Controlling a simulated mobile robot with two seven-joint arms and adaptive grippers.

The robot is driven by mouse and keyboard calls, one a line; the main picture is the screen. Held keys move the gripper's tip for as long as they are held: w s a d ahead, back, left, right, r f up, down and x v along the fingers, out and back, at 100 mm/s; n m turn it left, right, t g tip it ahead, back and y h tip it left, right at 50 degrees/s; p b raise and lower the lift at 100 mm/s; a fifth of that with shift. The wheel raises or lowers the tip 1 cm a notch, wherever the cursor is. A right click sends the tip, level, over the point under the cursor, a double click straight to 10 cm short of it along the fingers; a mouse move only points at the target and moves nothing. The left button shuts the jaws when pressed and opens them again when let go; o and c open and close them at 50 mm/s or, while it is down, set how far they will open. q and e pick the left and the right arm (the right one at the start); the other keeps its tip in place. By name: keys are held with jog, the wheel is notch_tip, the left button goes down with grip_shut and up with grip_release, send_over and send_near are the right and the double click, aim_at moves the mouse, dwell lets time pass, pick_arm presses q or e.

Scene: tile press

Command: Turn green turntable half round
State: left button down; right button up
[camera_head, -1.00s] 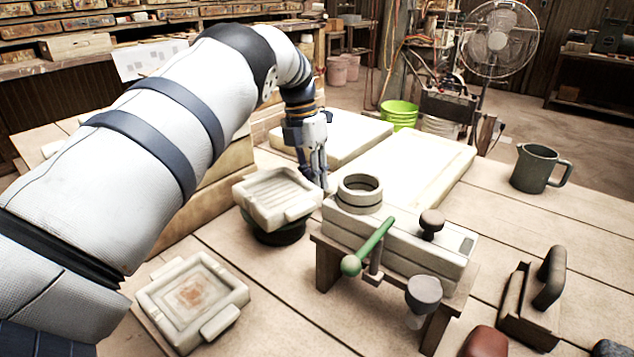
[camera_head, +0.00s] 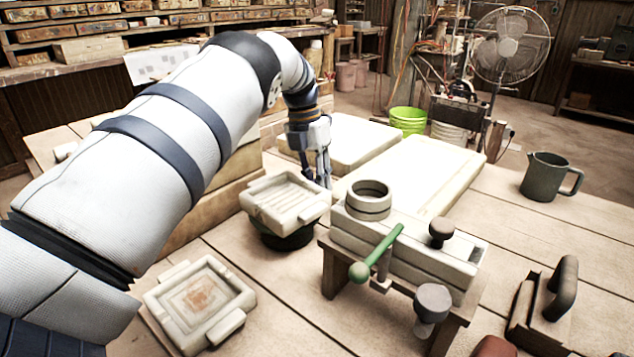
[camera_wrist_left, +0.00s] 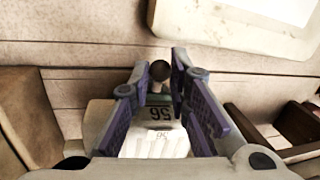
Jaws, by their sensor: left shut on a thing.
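The turntable (camera_head: 284,239) is a dark round base left of the press in the head view, with a pale ribbed mould (camera_head: 270,214) on top. In the left wrist view a strip of green (camera_wrist_left: 152,100) shows beside the mould's "56" label. My left gripper (camera_head: 325,180) points down at the mould's far right side. In the left wrist view my left gripper (camera_wrist_left: 163,68) has its fingers on either side of a dark round knob (camera_wrist_left: 160,71), shut on it. The knob is hidden in the head view. My right gripper is not in view.
The press (camera_head: 400,250) with a green lever (camera_head: 380,250) stands close to the right. A second mould (camera_head: 235,290) lies at the front left. Pale boards (camera_head: 425,170) lie behind. A grey jug (camera_head: 545,177) stands at the right.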

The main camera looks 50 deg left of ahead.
pick_arm(q)
jog(key=c, duration=1.5)
grip_release()
jog(key=r, duration=0.3)
jog(key=a+r, duration=0.1)
jog(key=r, duration=0.3)
jog(key=shift+s+a+r, duration=0.2)
